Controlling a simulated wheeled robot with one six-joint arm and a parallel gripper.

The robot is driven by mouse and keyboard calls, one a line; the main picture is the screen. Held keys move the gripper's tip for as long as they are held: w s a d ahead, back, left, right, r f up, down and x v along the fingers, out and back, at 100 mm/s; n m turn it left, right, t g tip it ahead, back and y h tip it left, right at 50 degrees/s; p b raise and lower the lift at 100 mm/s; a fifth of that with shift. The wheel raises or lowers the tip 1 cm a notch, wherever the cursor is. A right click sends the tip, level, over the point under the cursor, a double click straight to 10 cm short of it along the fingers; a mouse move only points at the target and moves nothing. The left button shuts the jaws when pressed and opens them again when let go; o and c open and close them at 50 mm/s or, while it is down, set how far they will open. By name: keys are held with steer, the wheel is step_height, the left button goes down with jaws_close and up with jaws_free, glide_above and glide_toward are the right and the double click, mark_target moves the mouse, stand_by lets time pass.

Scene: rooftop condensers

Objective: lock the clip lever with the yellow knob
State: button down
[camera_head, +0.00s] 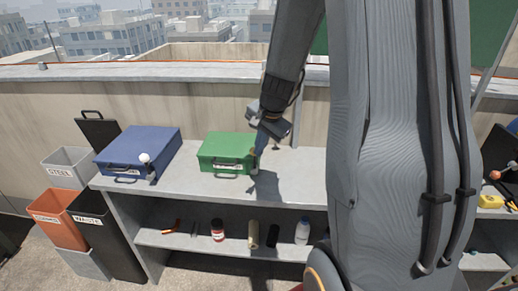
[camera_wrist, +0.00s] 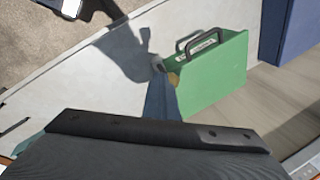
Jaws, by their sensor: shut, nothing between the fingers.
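A green box (camera_head: 226,148) with a dark front handle and a label stands on the grey bench. It also shows in the wrist view (camera_wrist: 215,75). A small yellowish spot (camera_wrist: 173,78), perhaps the yellow knob, shows at the box's near edge, right beside my fingertips and partly hidden by them. The lever itself cannot be made out. My gripper (camera_head: 255,168) is shut and empty, pointing down at the front right corner of the green box. Its narrow tip shows in the wrist view (camera_wrist: 158,67). Whether it touches the knob I cannot tell.
A blue box (camera_head: 140,148) with a white knob (camera_head: 144,158) stands to the left on the bench (camera_head: 185,185). Bottles and small items lie on the shelf below. Bins (camera_head: 105,225) stand at the left. The bench right of my gripper is clear.

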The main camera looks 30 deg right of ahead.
steer(key=s+d+r, duration=0.1)
steer(key=s+r, duration=0.6)
steer(key=r, duration=0.3)
steer(key=shift+d+b, duration=0.15)
steer(key=shift+b, duration=0.25)
steer(key=shift+s, duration=0.1)
steer(key=s+a+f+n+g, duration=0.2)
steer(key=s+a+f+n, duration=0.8)
steer(key=a+n, duration=0.3)
steer(key=shift+s+a+f+g, duration=0.35)
steer(key=shift+s+a, duration=0.25)
steer(key=shift+a, duration=0.2)
